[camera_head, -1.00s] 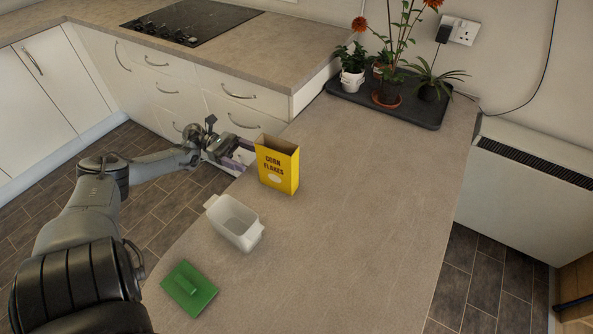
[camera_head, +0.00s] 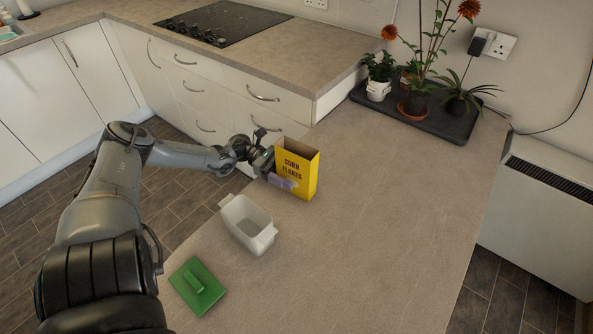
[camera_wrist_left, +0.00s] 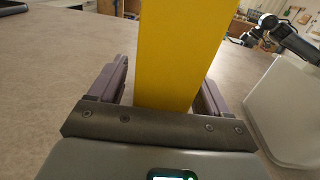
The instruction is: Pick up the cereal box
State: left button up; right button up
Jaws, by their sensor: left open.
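The yellow cereal box (camera_head: 297,169), marked "CORN FLAKES", stands upright on the counter near its left edge in the head view. Its top looks open. My left gripper (camera_head: 283,180) is at the box's lower left part, with its fingers around it. In the left wrist view the yellow box (camera_wrist_left: 178,50) rises between the two purple-grey fingers of the left gripper (camera_wrist_left: 165,88). The fingers are open, one on each side of the box, with a gap visible on the left side.
A white dish (camera_head: 247,225) stands in front of the box, and a green lid (camera_head: 197,286) lies nearer me. A dark tray (camera_head: 420,119) with potted plants is at the back. The counter (camera_head: 370,230) right of the box is clear.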

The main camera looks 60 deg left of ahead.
pick_arm(q)
jog(key=shift+x, duration=0.8)
jog(key=c, duration=1.1)
